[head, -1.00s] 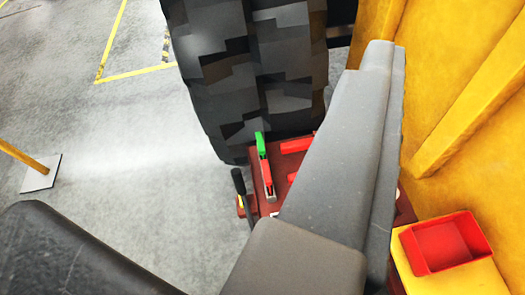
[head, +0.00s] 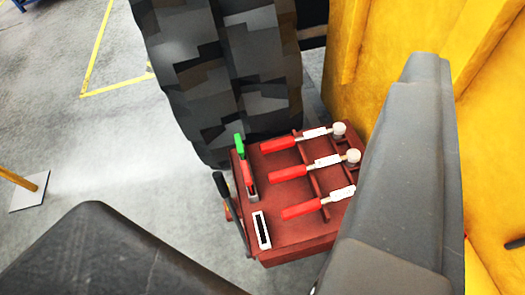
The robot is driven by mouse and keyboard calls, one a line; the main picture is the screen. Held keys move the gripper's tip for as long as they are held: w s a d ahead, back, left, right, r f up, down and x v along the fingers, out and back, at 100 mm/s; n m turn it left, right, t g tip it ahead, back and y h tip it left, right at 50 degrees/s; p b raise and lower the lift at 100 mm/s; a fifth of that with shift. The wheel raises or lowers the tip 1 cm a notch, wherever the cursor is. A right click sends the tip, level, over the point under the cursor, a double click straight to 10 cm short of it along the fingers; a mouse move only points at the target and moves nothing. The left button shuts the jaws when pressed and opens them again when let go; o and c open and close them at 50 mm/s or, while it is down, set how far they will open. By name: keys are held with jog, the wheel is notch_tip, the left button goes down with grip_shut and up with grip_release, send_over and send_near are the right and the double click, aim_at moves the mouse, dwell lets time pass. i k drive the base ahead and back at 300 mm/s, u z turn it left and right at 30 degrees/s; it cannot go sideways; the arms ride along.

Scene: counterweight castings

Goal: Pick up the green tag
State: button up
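A small green piece (head: 239,144), which looks like the green tag, stands at the far left corner of a dark red panel (head: 295,240). It is at the upper end of a short red piece (head: 247,172), touching it in this view. Nothing covers the green piece. Large dark parts of my own arm or gripper reach in from the lower left and the right. I cannot make out two fingertips or their opening. None of these parts overlaps the green piece in the picture.
Three red handles (head: 287,173) with white rods lie across the panel. A slotted white plate (head: 262,230) and a black lever (head: 222,186) are near its left side. A big tyre (head: 225,80) stands right behind. A yellow body (head: 390,40) rises at right.

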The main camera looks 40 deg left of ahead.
aim_at(241, 150)
jog(key=z, duration=2.05)
jog(key=k, duration=1.85)
jog(key=u, duration=2.15)
jog(key=i, duration=1)
jog(key=u, duration=0.05)
